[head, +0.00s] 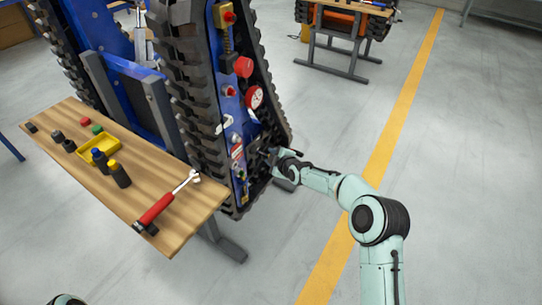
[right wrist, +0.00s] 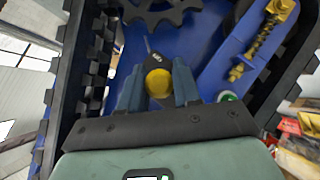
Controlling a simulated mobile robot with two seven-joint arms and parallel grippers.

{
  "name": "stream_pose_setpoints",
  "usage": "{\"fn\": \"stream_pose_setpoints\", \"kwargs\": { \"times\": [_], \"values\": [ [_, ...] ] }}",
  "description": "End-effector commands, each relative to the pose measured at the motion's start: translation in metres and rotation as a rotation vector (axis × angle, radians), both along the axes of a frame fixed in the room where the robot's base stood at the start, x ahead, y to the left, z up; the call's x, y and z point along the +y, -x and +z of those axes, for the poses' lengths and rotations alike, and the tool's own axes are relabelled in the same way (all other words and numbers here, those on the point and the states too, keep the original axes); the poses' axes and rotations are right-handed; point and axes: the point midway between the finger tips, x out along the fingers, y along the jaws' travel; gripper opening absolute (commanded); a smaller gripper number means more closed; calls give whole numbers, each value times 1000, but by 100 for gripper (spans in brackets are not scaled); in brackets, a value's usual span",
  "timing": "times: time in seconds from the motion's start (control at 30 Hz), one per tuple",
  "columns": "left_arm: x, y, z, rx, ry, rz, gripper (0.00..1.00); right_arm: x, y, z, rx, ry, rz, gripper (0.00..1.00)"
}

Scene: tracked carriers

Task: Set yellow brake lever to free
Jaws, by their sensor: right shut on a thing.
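The yellow brake lever (right wrist: 158,83) shows in the right wrist view as a round yellow knob in front of a blue panel. My right gripper (right wrist: 158,92) is shut on this knob, with one finger on each side of it. In the head view my right gripper (head: 275,158) is at the lower right side of the blue tracked carrier (head: 228,112), and the lever is hidden there. A small dark label with white marks sits just above the knob in the wrist view. The lever's shaft and its setting cannot be made out. My left gripper is out of view.
A wooden bench (head: 120,185) at the left bears a red-handled wrench (head: 165,200), a yellow tray (head: 97,150) and dark bottles. Black track (head: 195,90) runs close beside the panel. A red button (head: 243,67) and gauge (head: 254,97) sit higher up. Floor at right is clear.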

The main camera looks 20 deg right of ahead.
Motion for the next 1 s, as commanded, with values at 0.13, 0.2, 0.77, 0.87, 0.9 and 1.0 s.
{"fn": "stream_pose_setpoints", "kwargs": {
  "times": [0.13, 0.2, 0.77, 0.87, 0.9, 1.0],
  "values": [
    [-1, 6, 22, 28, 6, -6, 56, 4, -3, 20, 94, 82, 5, 0],
    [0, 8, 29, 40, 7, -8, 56, 4, -4, 24, 134, 114, 3, 0],
    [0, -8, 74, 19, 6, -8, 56, 5, -9, 36, 313, 250, 0, 0],
    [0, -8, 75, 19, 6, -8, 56, 6, -9, 36, 318, 255, 0, 0],
    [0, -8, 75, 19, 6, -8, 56, 6, -9, 36, 319, 255, 0, 0],
    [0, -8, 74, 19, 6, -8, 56, 6, -9, 35, 320, 256, 1, 0]
  ]
}}
